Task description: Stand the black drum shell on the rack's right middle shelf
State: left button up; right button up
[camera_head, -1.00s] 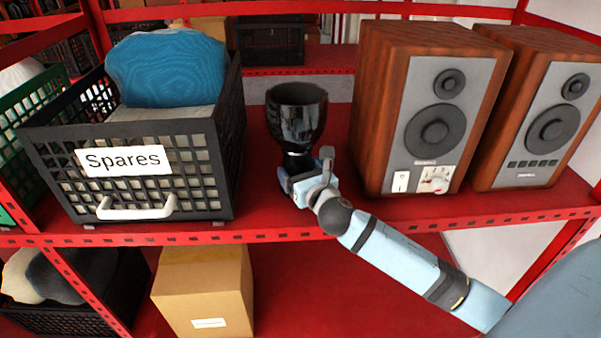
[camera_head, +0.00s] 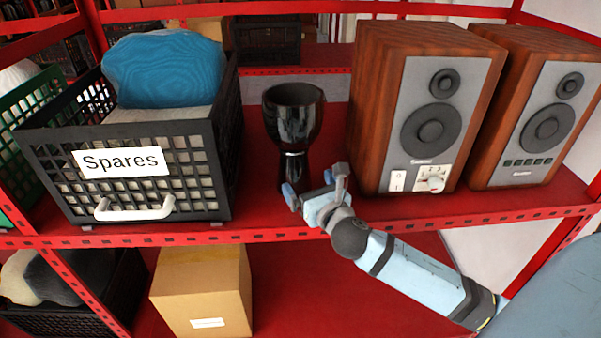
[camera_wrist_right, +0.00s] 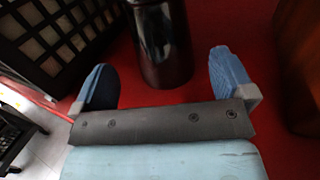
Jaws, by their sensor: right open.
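The black drum shell (camera_head: 293,122) is a glossy goblet shape with an open, wider top. It stands upright on the red shelf (camera_head: 262,220), between the black crate and the wooden speakers. My right gripper (camera_head: 316,184) is open just in front of the drum's foot and a little to its right. In the right wrist view the lower part of the drum (camera_wrist_right: 162,45) shows beyond the gap between the blue fingertips (camera_wrist_right: 165,82), apart from both. My left gripper is not in view.
A black crate labelled Spares (camera_head: 140,180) stands left of the drum, with a blue bundle (camera_head: 165,70) in it. Two wooden speakers (camera_head: 425,110) stand to the right. A cardboard box (camera_head: 203,290) sits on the shelf below. Bare red shelf lies around the drum.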

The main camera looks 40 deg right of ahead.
jog(key=s, duration=0.4)
jog(key=s+a, duration=0.1)
jog(key=shift+s, duration=0.4)
